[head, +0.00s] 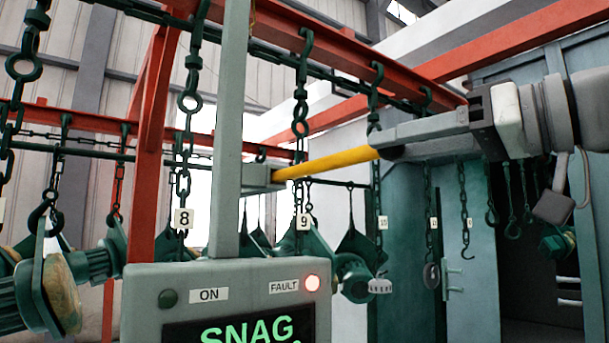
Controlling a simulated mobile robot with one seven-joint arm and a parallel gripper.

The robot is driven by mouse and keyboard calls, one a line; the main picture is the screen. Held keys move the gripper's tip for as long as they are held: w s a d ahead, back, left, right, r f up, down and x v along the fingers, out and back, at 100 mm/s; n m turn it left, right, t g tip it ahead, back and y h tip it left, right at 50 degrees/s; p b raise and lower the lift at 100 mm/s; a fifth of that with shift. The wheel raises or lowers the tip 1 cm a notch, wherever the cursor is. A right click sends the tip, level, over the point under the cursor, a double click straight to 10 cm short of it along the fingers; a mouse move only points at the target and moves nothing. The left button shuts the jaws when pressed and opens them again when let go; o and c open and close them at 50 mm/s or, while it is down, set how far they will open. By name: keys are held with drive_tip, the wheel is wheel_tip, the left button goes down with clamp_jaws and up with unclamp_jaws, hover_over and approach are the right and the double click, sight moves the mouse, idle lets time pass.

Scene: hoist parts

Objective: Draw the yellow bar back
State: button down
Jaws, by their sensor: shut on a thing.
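The yellow bar (325,163) runs almost level across the middle of the head view, rising slightly to the right. Its left end meets a grey block (262,178) beside a grey upright post. My gripper (384,146) comes in from the right and is shut on the bar's right end. The fingers hide that end. How far the bar goes into the block cannot be seen.
A grey control box (228,285) stands in front, with its FAULT lamp (312,282) lit and SNAG on its screen. Chains with hooks (301,100) and number tags hang from a rail around the bar. Red beams (415,75) cross overhead. Motor-like hoist parts (50,290) hang at left.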

drive_tip(key=shift+s+d, duration=0.2)
drive_tip(key=shift+s, duration=0.1)
drive_tip(key=c, duration=0.8)
unclamp_jaws()
drive_tip(key=shift+c, duration=0.2)
drive_tip(key=shift+o, duration=1.1)
drive_tip(key=shift+s+d, duration=0.1)
drive_tip(key=shift+s, duration=0.05)
drive_tip(key=shift+o, duration=0.8)
drive_tip(key=p+v, duration=0.1)
drive_tip(key=v, duration=1.6)
drive_tip(key=shift+d+r, duration=0.1)
drive_tip(key=shift+d, duration=0.05)
